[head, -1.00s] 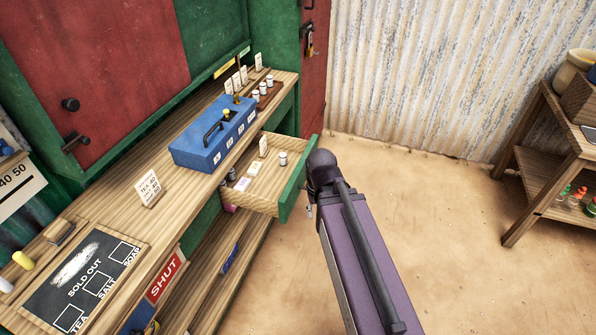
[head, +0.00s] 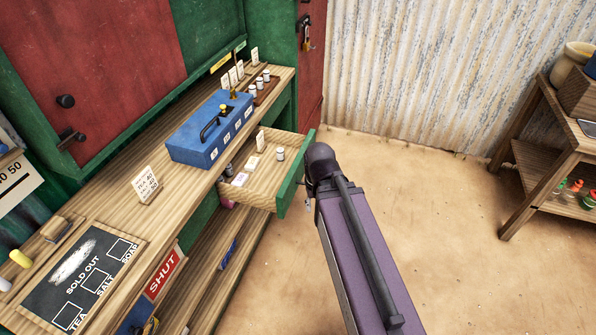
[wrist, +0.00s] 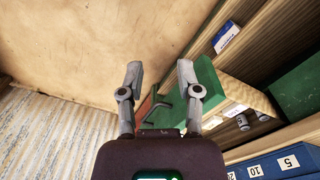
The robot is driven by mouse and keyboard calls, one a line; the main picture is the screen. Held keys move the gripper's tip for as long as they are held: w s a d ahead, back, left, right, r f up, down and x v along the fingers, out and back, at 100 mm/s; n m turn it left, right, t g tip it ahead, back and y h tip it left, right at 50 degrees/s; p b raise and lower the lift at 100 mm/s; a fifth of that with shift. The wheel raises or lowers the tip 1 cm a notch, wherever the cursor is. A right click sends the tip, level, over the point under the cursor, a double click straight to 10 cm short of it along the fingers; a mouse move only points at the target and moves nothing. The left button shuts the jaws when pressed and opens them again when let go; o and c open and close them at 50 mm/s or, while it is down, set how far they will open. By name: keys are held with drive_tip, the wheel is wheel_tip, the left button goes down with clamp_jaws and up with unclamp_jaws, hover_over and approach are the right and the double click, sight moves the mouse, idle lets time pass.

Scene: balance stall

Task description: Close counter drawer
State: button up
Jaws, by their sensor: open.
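The counter drawer (head: 260,190) stands open, pulled out from under the counter top, with its green front (head: 293,180) facing right. Small white pots and cards lie in it. In the wrist view the green front (wrist: 208,88) lies just right of my gripper (wrist: 160,72). The fingers are apart with nothing gripped. A dark green bar, which looks like the drawer handle (wrist: 160,106), shows between and beyond the fingers. I cannot tell whether a finger touches the front. In the head view my arm hides most of the gripper, beside the drawer front.
A blue cash box (head: 209,130) and a price card (head: 146,185) stand on the counter (head: 110,205), above the drawer. A lower shelf (head: 215,262) runs beneath. A wooden side table (head: 545,165) stands at right. The sandy floor (head: 450,235) between is clear.

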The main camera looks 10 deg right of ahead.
drive_tip(key=shift+f, duration=0.15)
clamp_jaws()
drive_tip(key=w+f+m+t+y+b, duration=0.15)
drive_tip(key=w+f+b, duration=0.25)
drive_tip(key=f+b, duration=1.05)
drive_tip(key=w+f+m+g+y+b, duration=0.1)
drive_tip(key=w+f+m+y+b, duration=0.2)
drive_tip(key=f+b, duration=1.15)
drive_tip(key=w+d+r+m+t+y+b, duration=0.2)
drive_tip(key=w+d+r+m+t+y, duration=0.35)
drive_tip(key=w+m, duration=0.65)
drive_tip(key=w+d+r+m+t+y, duration=0.1)
drive_tip(key=w+d+r+m+y, duration=0.1)
drive_tip(key=d+r, duration=0.4)
drive_tip(key=w+d+r+m+t+y, duration=0.2)
drive_tip(key=w+d+r+m+y, duration=0.1)
drive_tip(key=d, duration=0.5)
wheel_tip(320, 180, up, 3)
drive_tip(key=shift+w+d+f+m+y, duration=0.15)
drive_tip(key=shift+w+d+m+y, duration=0.15)
drive_tip(key=shift+w+m, duration=0.7)
drive_tip(key=shift+s+m, duration=0.25)
